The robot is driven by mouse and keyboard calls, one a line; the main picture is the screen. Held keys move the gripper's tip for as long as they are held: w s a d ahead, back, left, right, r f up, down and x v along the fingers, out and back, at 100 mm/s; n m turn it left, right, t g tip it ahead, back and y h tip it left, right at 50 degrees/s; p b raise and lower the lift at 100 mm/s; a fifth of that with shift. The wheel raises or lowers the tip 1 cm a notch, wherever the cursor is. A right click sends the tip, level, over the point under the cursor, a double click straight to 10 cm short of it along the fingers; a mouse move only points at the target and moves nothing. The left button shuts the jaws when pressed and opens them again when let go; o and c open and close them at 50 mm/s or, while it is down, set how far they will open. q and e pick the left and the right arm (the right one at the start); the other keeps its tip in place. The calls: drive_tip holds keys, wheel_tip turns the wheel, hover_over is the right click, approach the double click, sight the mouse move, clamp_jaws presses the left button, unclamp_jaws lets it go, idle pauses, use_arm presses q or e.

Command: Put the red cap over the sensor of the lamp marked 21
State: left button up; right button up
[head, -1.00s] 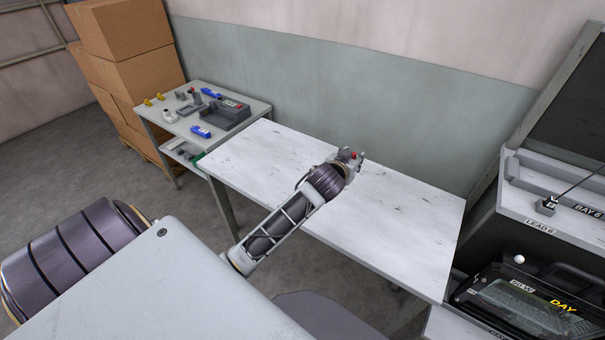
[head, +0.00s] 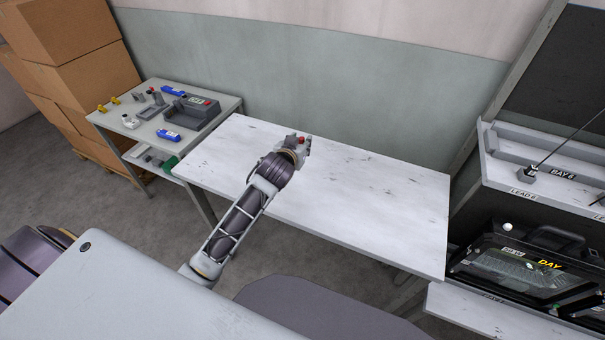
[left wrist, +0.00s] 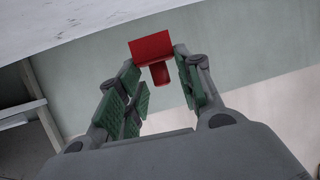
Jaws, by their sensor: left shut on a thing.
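My left gripper (head: 297,143) is over the white table near its back edge, shut on the red cap (head: 308,140). In the left wrist view the red cap (left wrist: 152,47) shows a flat face and a short stem between the green-padded fingers (left wrist: 158,76). A black lamp housing (head: 530,262) stands on the shelf at the right, with a clear front, a DAY label and a small white ball (head: 508,226) at its top left. I cannot read the number 21 on it. Part of another housing (head: 588,305) shows at the right edge. My right gripper is out of view.
The white table (head: 390,190) is bare. A side table (head: 225,102) at the left holds a grey tray (head: 190,112), blue items and small parts. Boxes (head: 90,60) are stacked behind it. A thin rod rises from a dark block (head: 530,171) on the bay ledge above the lamps.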

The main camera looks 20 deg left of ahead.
use_arm(q)
drive_tip(key=shift+s+a+f, duration=0.1)
drive_tip(key=shift+s+f, duration=0.05)
drive_tip(key=shift+f, duration=0.25)
idle(0.4)
drive_tip(key=shift+f, duration=3.15)
drive_tip(key=shift+f, duration=1.85)
